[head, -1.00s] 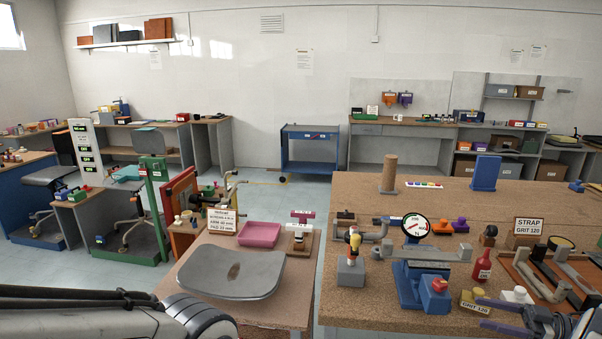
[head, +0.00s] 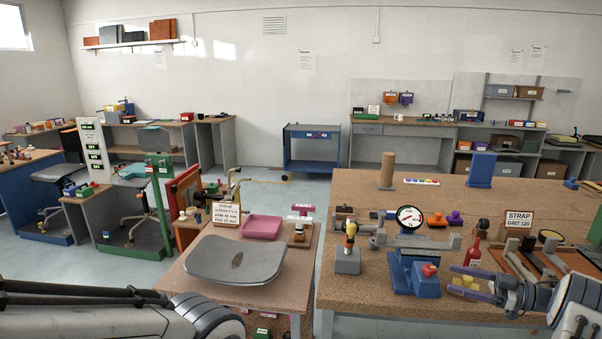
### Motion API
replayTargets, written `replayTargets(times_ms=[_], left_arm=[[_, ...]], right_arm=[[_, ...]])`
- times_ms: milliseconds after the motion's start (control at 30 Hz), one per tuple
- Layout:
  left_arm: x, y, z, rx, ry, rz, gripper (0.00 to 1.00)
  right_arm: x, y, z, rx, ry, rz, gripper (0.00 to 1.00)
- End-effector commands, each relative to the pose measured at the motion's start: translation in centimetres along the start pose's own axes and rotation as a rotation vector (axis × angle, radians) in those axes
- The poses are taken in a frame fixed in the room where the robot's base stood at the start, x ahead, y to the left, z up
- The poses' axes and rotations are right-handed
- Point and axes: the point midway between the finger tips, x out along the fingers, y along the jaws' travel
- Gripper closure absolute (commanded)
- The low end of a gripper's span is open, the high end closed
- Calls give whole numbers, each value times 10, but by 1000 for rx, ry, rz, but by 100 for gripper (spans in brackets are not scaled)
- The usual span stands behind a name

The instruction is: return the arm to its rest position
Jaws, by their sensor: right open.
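My right gripper (head: 472,283) reaches in from the lower right over the front of the cork-topped bench. Its purple-grey fingers are apart and empty, pointing left. They are in front of the yellow grit block and close to the right of the blue gauge stand (head: 412,273). My left arm (head: 120,318) lies across the lower left corner, and its gripper is out of the frame.
A red bottle (head: 472,252) stands just behind my right gripper. A STRAP GRIT 120 sign (head: 519,220) and a wooden frame are beyond it. A grey seat pan (head: 236,259) lies on the smaller left table (head: 180,284). Floor shows between the benches.

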Motion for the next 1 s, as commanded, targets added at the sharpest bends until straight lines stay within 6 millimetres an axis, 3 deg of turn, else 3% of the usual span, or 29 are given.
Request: replayTargets(times_ms=[167, 267, 400, 533, 667, 767, 867, 1000], left_arm=[[0, 0, 0, 0, 0, 0, 11], [0, 0, 0, 0, 0, 0, 11], [0, 0, 0, 0, 0, 0, 11], [0, 0, 0, 0, 0, 0, 11], [0, 0, 0, 0, 0, 0, 11], [0, 0, 0, 0, 0, 0, 11], [0, 0, 0, 0, 0, 0, 11], [0, 0, 0, 0, 0, 0, 11]], right_arm=[[55, 33, -28, -70, -36, 86, 24], [99, 54, -51, -113, -64, 160, 24], [187, 75, -102, -167, -130, 315, 24], [264, 62, -146, -157, -236, 473, 24], [312, 10, -170, -84, -381, 582, 24], [328, -56, -174, 1, -527, 616, 24], [325, -133, -166, 93, -689, 602, 24], [300, -235, -151, 201, -898, 532, 24]])
